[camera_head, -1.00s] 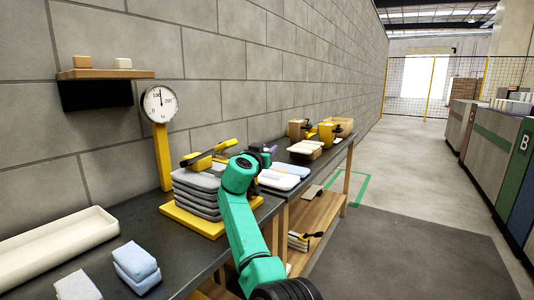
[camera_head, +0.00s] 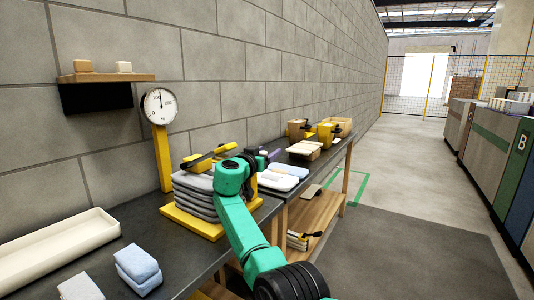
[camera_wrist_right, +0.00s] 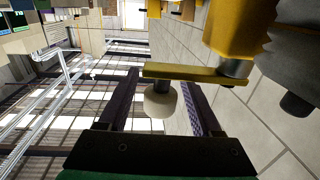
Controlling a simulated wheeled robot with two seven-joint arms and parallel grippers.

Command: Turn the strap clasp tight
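In the right wrist view, a yellow crank bar (camera_wrist_right: 190,73) carries a pale round knob (camera_wrist_right: 160,101). The knob lies between the two purple-lined fingers of my right gripper (camera_wrist_right: 165,95), with a visible gap on each side. The gripper is open. In the head view, my right gripper (camera_head: 264,156) is small and partly hidden by my green wrist, beside a stack of grey folded pads (camera_head: 192,188) with yellow clasp parts (camera_head: 208,157) on top. The knob cannot be made out there. My left gripper is not in view.
A dial gauge (camera_head: 159,105) on a yellow post stands behind the stack. A cream tray (camera_head: 60,250) and blue-grey folded cloths (camera_head: 137,265) lie on the dark bench at left. Pale packs (camera_head: 285,172) lie beyond my gripper. The floor at right is clear.

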